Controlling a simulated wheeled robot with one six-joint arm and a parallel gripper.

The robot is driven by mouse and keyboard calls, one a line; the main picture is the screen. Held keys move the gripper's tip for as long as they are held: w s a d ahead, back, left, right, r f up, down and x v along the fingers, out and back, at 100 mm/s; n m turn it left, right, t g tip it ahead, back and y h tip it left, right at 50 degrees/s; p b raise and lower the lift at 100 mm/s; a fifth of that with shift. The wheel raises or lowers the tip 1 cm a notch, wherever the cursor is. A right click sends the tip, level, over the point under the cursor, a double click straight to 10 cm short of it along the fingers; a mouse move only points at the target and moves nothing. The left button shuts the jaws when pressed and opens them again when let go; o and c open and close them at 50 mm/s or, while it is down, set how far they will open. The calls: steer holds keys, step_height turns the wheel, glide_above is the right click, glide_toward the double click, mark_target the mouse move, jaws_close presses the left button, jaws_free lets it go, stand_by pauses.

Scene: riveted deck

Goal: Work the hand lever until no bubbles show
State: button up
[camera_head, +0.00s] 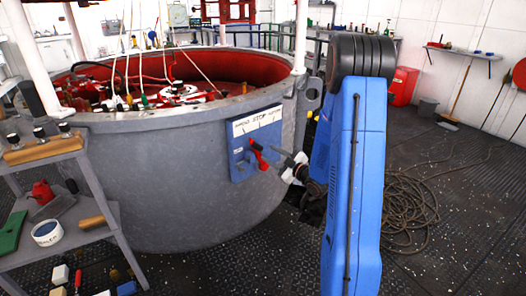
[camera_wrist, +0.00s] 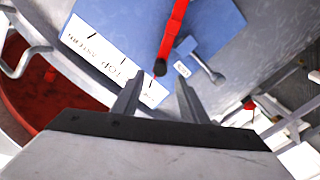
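The red hand lever (camera_head: 257,155) sits on a blue panel (camera_head: 237,160) on the outside of a large grey round tub (camera_head: 170,190). A white label strip (camera_head: 257,122) with "STOP" in its middle runs along the panel's top. In the wrist view the lever (camera_wrist: 174,35) ends in a dark tip just beyond my fingertips. My gripper (camera_wrist: 158,90) is open and empty, its two fingers spread either side of the line to that tip. In the head view my gripper (camera_head: 277,152) is close to the lever's right. I cannot make out bubbles in either view.
A small metal lever or key (camera_wrist: 208,68) is on the panel beside the red lever. A grey shelf rack (camera_head: 95,205) with bottles and a red can stands at the left. Coiled rope (camera_head: 408,210) lies on the deck at the right. Red machinery (camera_head: 165,95) fills the tub.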

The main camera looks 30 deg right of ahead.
steer(key=v, duration=0.6)
steer(key=shift+s, duration=0.1)
stand_by(0.3)
steer(key=s+a+r+m+g+h, duration=0.6)
steer(key=s+r+h, duration=0.1)
steer(key=r, duration=0.3)
steer(key=s+a+m+g, duration=0.1)
steer(key=s+a, duration=0.3)
steer(key=s, duration=0.5)
steer(key=s+a+r+m+g+y, duration=0.1)
steer(key=s+a+g, duration=0.2)
steer(key=s, duration=0.7)
steer(key=s+a+m+g+y, duration=0.1)
steer(key=s+a+g, duration=0.1)
steer(key=s+a, duration=0.5)
steer(key=s, duration=0.2)
steer(key=shift+s+r+m+g, duration=0.25)
steer(key=shift+s+m+g, duration=0.05)
steer(key=shift+s+m, duration=0.1)
steer(key=shift+w+d, duration=0.1)
steer(key=shift+w, duration=0.1)
